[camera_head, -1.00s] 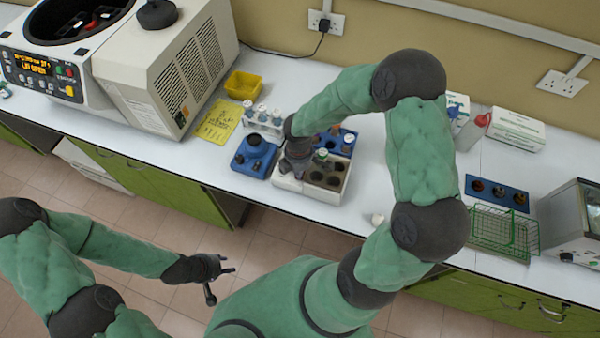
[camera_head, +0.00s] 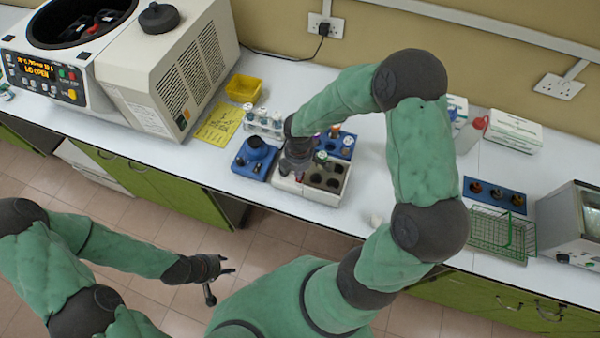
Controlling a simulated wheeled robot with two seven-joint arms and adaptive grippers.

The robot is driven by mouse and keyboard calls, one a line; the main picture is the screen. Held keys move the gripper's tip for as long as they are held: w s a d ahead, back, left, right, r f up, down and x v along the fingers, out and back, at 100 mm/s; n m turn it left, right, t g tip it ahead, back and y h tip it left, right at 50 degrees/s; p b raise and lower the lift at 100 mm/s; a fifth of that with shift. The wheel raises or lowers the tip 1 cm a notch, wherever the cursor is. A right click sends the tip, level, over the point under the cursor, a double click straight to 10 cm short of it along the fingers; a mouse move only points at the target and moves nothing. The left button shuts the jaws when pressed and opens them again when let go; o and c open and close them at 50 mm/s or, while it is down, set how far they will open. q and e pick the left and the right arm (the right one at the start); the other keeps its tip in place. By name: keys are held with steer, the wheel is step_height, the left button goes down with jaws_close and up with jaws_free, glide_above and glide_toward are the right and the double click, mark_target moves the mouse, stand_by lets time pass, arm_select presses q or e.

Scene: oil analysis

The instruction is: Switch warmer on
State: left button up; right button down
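A white block unit (camera_head: 325,199) with several dark round wells, which looks like the warmer, sits near the front edge of the bench. My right gripper (camera_head: 293,174) points down at the left end of this block, over its pale front-left part. The gripper and wrist cover that part, so no switch can be made out and contact cannot be told. Its fingers are too small and hidden to tell if they are open. My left gripper (camera_head: 219,283) hangs in front of the bench, over the floor, with its fingers apart and empty.
A blue tray (camera_head: 240,166) with a dark pot, a vial rack (camera_head: 264,128) and a blue vial holder (camera_head: 347,147) crowd the block. A centrifuge (camera_head: 160,70) stands left. A wire basket (camera_head: 490,235) and a metal box (camera_head: 575,225) stand right.

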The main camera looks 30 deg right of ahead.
steer(key=shift+r+p, duration=1.8)
steer(key=shift+r, duration=0.6)
arm_select(q)
step_height(320, 180, up, 4)
steer(key=shift+f, duration=0.1)
arm_select(e)
steer(key=shift+f, duration=0.1)
